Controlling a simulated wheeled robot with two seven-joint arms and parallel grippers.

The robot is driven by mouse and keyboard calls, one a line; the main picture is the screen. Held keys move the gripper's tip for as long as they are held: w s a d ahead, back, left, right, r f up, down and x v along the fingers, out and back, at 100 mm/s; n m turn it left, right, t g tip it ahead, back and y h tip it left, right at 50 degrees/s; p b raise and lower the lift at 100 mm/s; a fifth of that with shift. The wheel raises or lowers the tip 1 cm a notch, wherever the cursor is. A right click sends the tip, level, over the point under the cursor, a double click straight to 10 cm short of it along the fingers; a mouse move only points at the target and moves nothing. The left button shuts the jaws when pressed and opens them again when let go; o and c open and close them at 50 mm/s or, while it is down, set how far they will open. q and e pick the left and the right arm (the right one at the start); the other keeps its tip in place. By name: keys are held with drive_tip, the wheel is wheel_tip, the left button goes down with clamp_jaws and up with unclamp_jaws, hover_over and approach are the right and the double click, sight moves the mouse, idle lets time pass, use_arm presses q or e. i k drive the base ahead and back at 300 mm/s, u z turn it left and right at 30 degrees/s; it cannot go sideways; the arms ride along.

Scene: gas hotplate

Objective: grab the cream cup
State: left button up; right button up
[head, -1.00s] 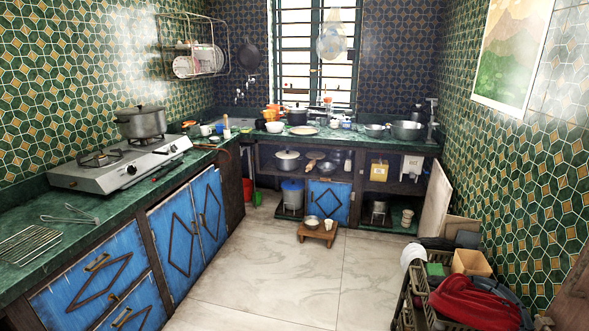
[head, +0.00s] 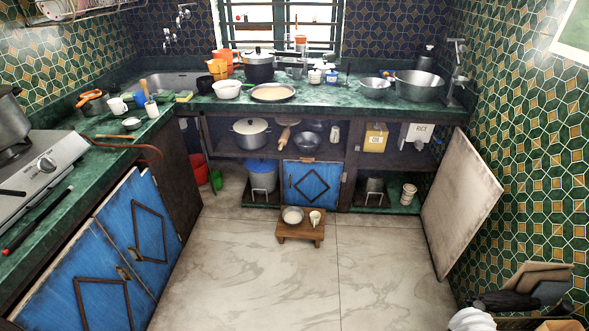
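A small cream cup (head: 315,218) stands upright on a low wooden stool (head: 301,233) on the floor, in front of the back counter. A shallow light bowl (head: 292,215) sits beside it on the stool, to its left. Another pale cup, a white mug (head: 117,106), stands on the left counter near the corner. Neither of my grippers shows in the head view.
The tiled floor (head: 290,275) before the stool is clear. Blue cabinets (head: 140,235) line the left side. A pale board (head: 460,200) leans on the right wall. Stacked items, including a white ribbed object (head: 472,319), fill the bottom right corner.

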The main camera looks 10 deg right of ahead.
sight(315, 216)
drive_tip(key=i, duration=2.05)
drive_tip(key=z, duration=2.4)
